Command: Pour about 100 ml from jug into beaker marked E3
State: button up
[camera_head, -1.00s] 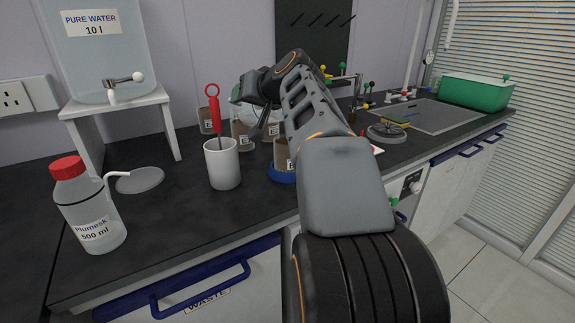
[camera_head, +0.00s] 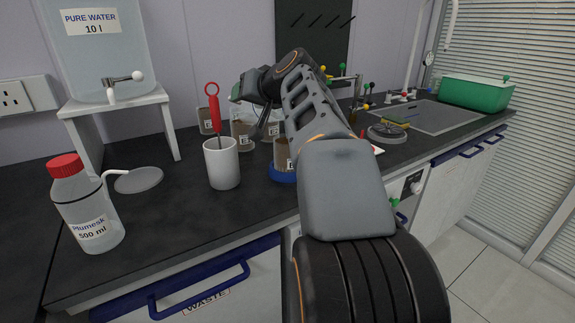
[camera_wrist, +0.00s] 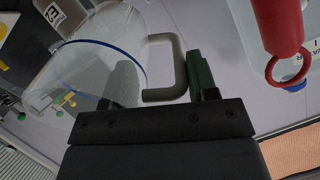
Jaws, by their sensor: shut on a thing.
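My gripper (camera_wrist: 170,85) is shut on the grey handle (camera_wrist: 165,65) of a clear jug (camera_wrist: 105,55) with a blue rim line in the wrist view. The jug looks tilted there; I cannot make out its contents. In the head view my gripper (camera_head: 264,122) is above the beakers at the back of the bench, and the jug is mostly hidden by my arm. A beaker with brown contents (camera_head: 281,153) stands on a blue base (camera_head: 281,173), partly behind my arm. Its label begins with E; the digit is unreadable. A label with E also shows at the wrist view's top left (camera_wrist: 55,14).
More brown-filled beakers (camera_head: 242,135) stand behind. A white cup (camera_head: 222,165) holds a red-handled tool (camera_head: 213,105) close to my gripper. A Plumesk bottle (camera_head: 88,210) stands at front left, a water tank (camera_head: 95,50) behind it. A sink (camera_head: 420,115) and green tub (camera_head: 475,92) are right.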

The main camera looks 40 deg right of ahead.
jog(key=shift+r, duration=0.1)
dwell(0.4)
jog(key=g+p, duration=0.1)
jog(key=p, duration=0.2)
jog(key=w+g+p, duration=0.1)
jog(key=p, duration=0.2)
jog(key=g+p, duration=0.1)
jog(key=p, duration=0.1)
jog(key=shift+w+f+p, duration=0.25)
jog(key=shift+f+p, duration=0.05)
jog(key=shift+p, duration=0.1)
jog(key=w+r+p, duration=0.5)
jog(key=w+p, duration=0.1)
jog(key=p, duration=0.1)
jog(key=shift+a, duration=0.2)
jog(key=shift+r+g+p, duration=0.1)
jog(key=shift+g+p, duration=0.2)
jog(key=shift+p, duration=0.3)
jog(key=shift+r+g+p, duration=0.15)
jog(key=shift+g+p, duration=1.55)
jog(key=shift+p, duration=3.8)
